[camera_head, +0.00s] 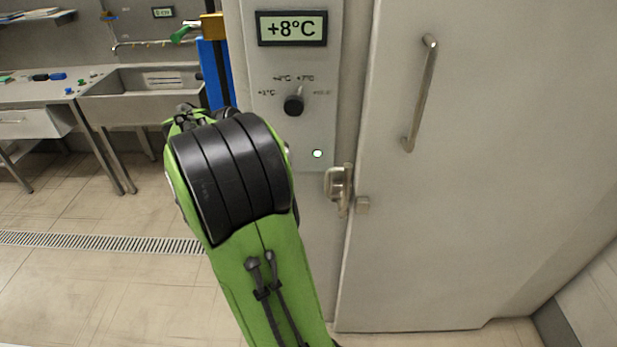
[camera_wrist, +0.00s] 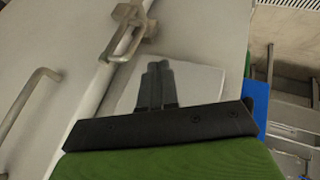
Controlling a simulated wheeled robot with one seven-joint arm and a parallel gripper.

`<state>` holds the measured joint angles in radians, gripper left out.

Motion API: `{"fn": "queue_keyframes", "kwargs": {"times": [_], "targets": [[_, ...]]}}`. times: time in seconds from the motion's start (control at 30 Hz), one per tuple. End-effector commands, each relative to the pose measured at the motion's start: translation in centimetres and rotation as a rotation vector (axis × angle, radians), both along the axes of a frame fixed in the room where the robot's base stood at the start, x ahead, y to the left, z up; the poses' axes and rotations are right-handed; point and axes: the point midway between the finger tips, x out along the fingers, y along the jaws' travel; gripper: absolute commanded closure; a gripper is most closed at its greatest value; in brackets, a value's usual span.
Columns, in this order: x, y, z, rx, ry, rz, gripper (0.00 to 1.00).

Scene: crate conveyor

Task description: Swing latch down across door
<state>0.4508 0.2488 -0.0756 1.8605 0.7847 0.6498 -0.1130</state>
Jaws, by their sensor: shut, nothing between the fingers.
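The metal latch (camera_head: 339,190) sits on the frame beside the door's left edge in the head view. Its bar stands roughly upright along the door gap, not lying across the door. In the wrist view the latch (camera_wrist: 128,42) is at the upper middle, with the door on the left. My gripper (camera_wrist: 158,66) is shut and empty, its fingertips near the latch bar and apart from it in the picture. In the head view my arm hides the gripper.
The door's long handle (camera_head: 422,95) stands out right of the latch, above it. A control panel (camera_head: 318,120) with a knob (camera_head: 293,106) and a +8°C display (camera_head: 292,28) is on the frame. A sink bench (camera_head: 140,95) stands at the far left. The floor at left is clear.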

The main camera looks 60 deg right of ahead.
Motion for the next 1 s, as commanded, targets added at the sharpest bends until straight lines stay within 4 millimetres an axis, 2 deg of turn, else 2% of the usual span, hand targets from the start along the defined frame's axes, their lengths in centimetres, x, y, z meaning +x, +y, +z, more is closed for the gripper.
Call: {"fn": "queue_keyframes", "kwargs": {"times": [0.17,0.57,0.77,1.0], "targets": [[-0.3,-0.9,-1.4,0.002,0.004,-0.001,1.0],[-1.5,-5.9,-8.4,0.005,0.003,-0.002,1.0],[-3.9,-7.9,-8.0,0.001,0.0,0.0,1.0],[-4.4,-8.3,-8.1,0.002,0.0,0.004,1.0]]}}
